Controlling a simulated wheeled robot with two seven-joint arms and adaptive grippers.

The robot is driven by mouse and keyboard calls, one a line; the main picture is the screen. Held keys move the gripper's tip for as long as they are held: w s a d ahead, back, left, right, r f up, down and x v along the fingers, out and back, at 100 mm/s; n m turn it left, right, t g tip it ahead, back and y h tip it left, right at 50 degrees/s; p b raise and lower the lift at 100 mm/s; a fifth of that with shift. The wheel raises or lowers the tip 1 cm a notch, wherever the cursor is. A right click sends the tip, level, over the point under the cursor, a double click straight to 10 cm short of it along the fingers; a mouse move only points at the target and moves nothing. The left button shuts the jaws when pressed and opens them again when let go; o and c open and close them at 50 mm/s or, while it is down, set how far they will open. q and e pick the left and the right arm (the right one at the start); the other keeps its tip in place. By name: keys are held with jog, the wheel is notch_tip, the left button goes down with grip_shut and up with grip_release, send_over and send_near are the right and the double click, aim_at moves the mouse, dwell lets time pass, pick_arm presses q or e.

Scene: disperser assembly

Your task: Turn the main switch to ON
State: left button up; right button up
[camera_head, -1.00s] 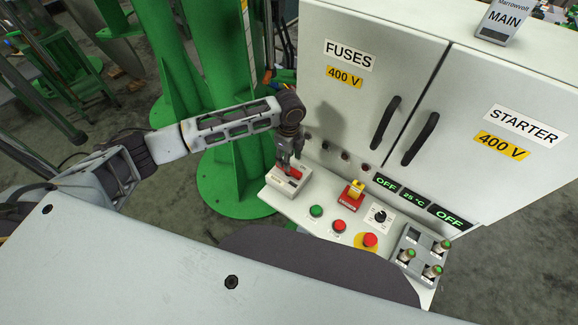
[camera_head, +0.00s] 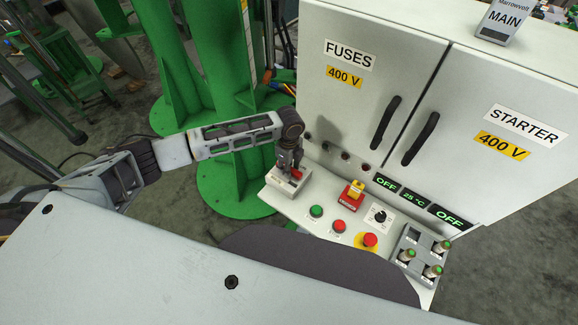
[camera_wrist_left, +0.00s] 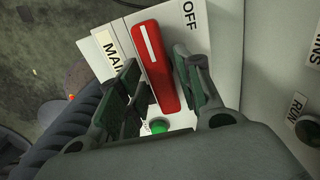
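The main switch (camera_wrist_left: 155,67) is a red bar handle with a white stripe, on a white plate with a MAIN label (camera_wrist_left: 108,47) and an OFF label (camera_wrist_left: 188,15). In the head view the red handle (camera_head: 297,173) shows on a pale box at the panel's left corner, partly hidden by my left gripper (camera_head: 289,168). In the left wrist view my left gripper (camera_wrist_left: 158,82) is open, with one finger on each side of the handle. Small gaps seem to show; whether either finger touches it I cannot tell. My right gripper is not in view.
On the panel are a green button (camera_head: 316,211), red buttons (camera_head: 338,226), a red-yellow switch (camera_head: 354,190), a black knob (camera_head: 379,216) and a grey holder (camera_head: 411,242) with green-topped pieces. The cabinet (camera_head: 374,60) rises behind. A green column (camera_head: 219,100) stands at left.

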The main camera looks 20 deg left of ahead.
pick_arm(q)
grip_shut()
